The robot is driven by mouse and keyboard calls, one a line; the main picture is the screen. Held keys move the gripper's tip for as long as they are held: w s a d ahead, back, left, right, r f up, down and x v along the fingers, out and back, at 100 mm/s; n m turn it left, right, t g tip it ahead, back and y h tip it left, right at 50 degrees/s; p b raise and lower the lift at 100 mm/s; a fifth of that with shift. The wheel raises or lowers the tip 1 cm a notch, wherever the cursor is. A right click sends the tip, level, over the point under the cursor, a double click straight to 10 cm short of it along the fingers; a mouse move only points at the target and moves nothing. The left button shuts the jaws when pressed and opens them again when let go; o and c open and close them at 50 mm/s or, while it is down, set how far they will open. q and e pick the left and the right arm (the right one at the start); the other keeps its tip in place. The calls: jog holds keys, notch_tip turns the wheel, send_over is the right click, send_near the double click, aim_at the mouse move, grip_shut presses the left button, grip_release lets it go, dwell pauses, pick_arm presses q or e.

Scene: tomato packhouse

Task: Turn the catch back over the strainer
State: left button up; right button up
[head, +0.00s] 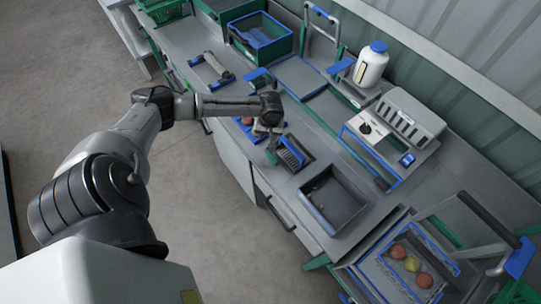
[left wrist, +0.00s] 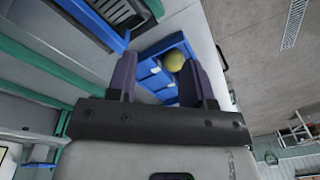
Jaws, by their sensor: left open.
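My left gripper (head: 266,133) hangs over the front edge of the bench, near a dark slotted piece in a blue frame (head: 291,152), which may be the strainer. In the left wrist view the two fingers of my left gripper (left wrist: 157,72) are apart, with nothing held between them. I cannot make out the catch for certain in either view. My right gripper is not in view.
A blue tray (left wrist: 152,76) with a yellowish tomato (left wrist: 175,60) lies beyond the fingers. A white jar (head: 371,67) and a blue-edged panel (head: 372,140) stand behind. Tomatoes (head: 411,264) lie at lower right.

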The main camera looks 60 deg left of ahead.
aim_at(271, 156)
pick_arm(q)
jog(key=f+n, duration=0.2)
jog(key=f, duration=0.2)
jog(key=d+f+n, duration=0.1)
jog(key=f+n, duration=0.2)
jog(key=f, duration=0.2)
jog(key=f+n+h+b, duration=0.1)
jog(key=f+n, duration=0.2)
jog(key=f, duration=0.2)
jog(key=shift+w+d, duration=0.15)
jog(key=shift+w, duration=0.05)
dwell(0.3)
jog(key=shift+r, duration=0.1)
grip_shut()
